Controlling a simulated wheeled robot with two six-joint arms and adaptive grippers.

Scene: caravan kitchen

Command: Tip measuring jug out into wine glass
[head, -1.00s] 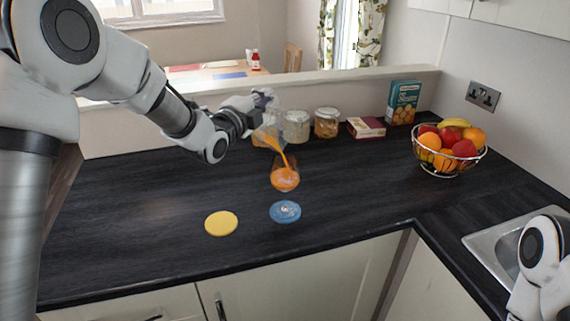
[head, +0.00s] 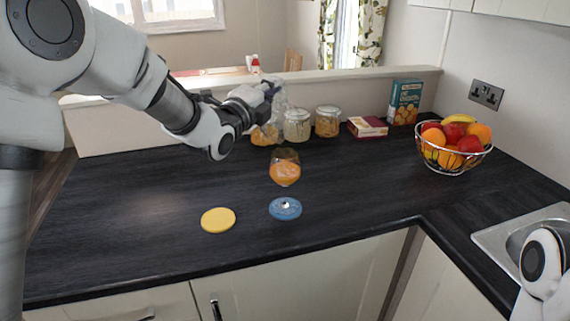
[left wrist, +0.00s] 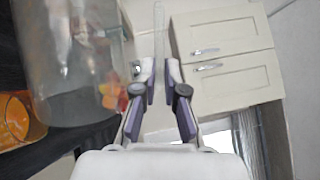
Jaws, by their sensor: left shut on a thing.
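The wine glass (head: 285,172) stands upright on a blue coaster (head: 286,209) and holds orange liquid in its bowl. My left gripper (head: 264,92) is beyond and above the glass, shut on the clear measuring jug (head: 279,101). The jug is faint against the jars behind it in the head view. In the left wrist view the jug (left wrist: 70,60) is large, looks empty, and its handle strip (left wrist: 158,35) lies between the fingers (left wrist: 160,85). No stream joins jug and glass. My right gripper is out of view; only part of that arm shows at bottom right.
A yellow coaster (head: 218,220) lies left of the blue one. Jars (head: 298,125), a flat box (head: 367,127) and a taller carton (head: 404,102) stand along the back ledge. A wire fruit bowl (head: 453,168) and sink (head: 490,238) are at right. The front-left worktop is clear.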

